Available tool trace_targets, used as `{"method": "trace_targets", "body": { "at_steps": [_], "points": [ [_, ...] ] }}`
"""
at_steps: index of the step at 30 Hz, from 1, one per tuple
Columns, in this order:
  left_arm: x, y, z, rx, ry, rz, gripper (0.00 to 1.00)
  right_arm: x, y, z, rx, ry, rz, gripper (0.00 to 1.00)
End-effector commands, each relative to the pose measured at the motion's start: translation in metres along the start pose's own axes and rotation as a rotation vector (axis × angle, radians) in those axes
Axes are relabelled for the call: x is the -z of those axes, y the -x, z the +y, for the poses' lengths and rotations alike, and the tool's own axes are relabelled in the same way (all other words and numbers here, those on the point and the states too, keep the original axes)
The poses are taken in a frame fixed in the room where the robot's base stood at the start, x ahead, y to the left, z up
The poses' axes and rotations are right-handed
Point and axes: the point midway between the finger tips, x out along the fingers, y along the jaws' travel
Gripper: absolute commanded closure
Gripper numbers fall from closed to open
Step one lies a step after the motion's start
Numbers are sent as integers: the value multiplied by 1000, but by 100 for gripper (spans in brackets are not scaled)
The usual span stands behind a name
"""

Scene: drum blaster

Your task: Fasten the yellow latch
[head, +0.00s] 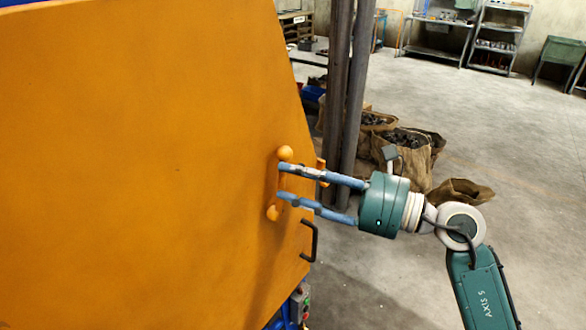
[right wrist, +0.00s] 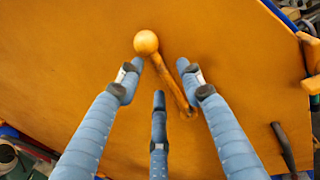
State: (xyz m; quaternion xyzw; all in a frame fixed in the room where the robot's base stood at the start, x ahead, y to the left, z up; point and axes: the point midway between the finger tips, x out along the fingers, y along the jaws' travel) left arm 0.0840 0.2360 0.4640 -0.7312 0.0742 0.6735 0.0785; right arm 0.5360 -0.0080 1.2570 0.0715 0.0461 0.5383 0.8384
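The yellow latch is a bar with a ball end (head: 285,153) on the face of the large orange door (head: 130,160). A second knob (head: 273,213) shows just below my lower finger. In the right wrist view the ball (right wrist: 146,42) is ahead of the fingertips, and the bar (right wrist: 174,85) slants down to the right between the fingers. My right gripper (head: 282,182) has its blue fingers apart, pointing at the door over the latch; it also shows in the right wrist view (right wrist: 158,75). Whether the fingers touch the latch is unclear. My left gripper is out of view.
An orange catch (head: 322,172) sits at the door's right edge, beside my upper finger. A black handle (head: 311,241) is just below the latch. Dark posts (head: 352,100) and brown sacks (head: 405,155) stand behind. Floor at right is open.

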Motion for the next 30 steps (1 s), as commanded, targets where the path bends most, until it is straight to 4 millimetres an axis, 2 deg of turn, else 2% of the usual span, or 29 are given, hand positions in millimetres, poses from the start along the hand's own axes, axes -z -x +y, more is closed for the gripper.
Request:
{"method": "trace_targets", "body": {
  "at_steps": [4,12,17,18,30],
  "points": [
    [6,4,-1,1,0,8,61,0,-8,0,0,0,0,63],
    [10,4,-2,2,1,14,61,1,-9,0,0,0,0,65],
    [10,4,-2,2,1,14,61,1,-9,0,0,0,0,97],
    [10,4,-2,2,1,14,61,1,-9,0,0,0,0,100],
    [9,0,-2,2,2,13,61,1,-11,-8,-1,-29,-5,100]
  ]
}}
